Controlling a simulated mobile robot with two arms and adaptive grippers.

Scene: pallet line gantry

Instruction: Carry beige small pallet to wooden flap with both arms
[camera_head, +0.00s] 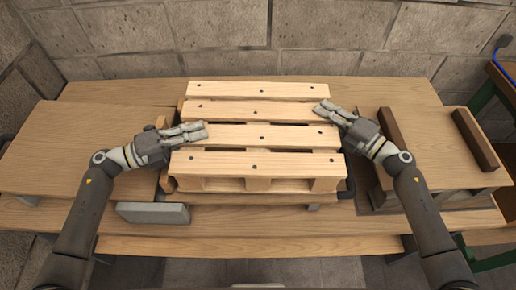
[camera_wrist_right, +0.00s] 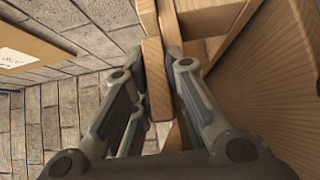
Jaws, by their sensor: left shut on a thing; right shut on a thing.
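The beige small pallet (camera_head: 262,136) lies level in the middle of the head view, with its slats running left to right. My left gripper (camera_head: 196,132) is shut on its left edge near the middle slats. My right gripper (camera_head: 330,108) is shut on its right edge, slightly further back. In the right wrist view, a slat end (camera_wrist_right: 155,85) sits between the fingers of my right gripper (camera_wrist_right: 158,58). Flat wooden panels lie at left (camera_head: 75,150) and right (camera_head: 430,130); I cannot tell which is the wooden flap. The pallet hides what is directly beneath it.
A wide wooden table (camera_head: 260,222) extends beneath everything. A grey block (camera_head: 153,213) lies at front left. Two dark brown bars (camera_head: 391,131) (camera_head: 475,138) lie on the right panel. A block wall (camera_head: 330,35) closes the back. A green-framed bench (camera_head: 480,100) stands at far right.

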